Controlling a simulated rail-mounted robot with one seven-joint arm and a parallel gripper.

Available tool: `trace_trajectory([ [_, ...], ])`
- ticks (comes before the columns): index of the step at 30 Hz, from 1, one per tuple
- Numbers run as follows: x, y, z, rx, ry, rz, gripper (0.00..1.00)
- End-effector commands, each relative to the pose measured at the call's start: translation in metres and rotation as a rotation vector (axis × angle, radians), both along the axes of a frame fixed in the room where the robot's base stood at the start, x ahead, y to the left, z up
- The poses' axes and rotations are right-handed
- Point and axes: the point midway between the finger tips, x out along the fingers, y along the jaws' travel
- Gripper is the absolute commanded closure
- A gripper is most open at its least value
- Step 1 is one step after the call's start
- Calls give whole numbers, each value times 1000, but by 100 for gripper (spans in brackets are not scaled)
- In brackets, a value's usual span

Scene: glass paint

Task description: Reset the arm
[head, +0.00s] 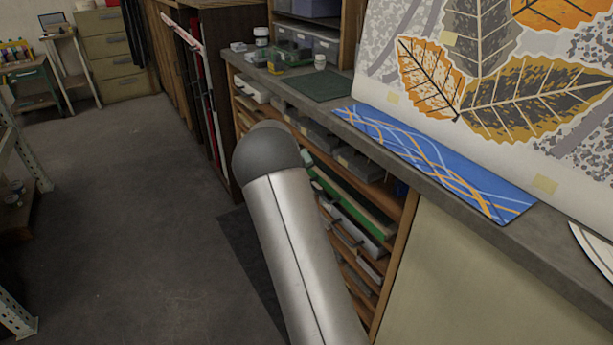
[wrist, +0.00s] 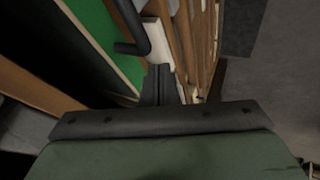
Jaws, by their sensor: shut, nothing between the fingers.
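My gripper (wrist: 158,72) shows in the wrist view as a dark pair of fingers close together. It is shut and holds nothing. It points toward the shelf unit's front, where a green panel (wrist: 107,40) and a dark curved bar (wrist: 130,28) lie beyond it; I cannot tell whether it touches them. In the head view a silver link of my arm with a dark rounded end stands in front of the shelves, and my gripper is not visible there.
The grey worktop (head: 395,150) runs along the right, with a blue patterned sheet (head: 440,165), a dark green mat (head: 318,86) and small jars on it. Below are filled wooden shelves (head: 405,225). A leaf-painted panel (head: 490,80) leans behind. Floor (head: 130,210) at left is clear.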

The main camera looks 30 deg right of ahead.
Motion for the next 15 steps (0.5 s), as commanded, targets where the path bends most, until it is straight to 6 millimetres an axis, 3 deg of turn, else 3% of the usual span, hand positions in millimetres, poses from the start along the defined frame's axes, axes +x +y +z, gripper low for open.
trace_trajectory([
  [9, -27, 38, 56, 3, 0, 1, 100],
  [15, -37, 49, 75, 3, 2, 1, 100],
])
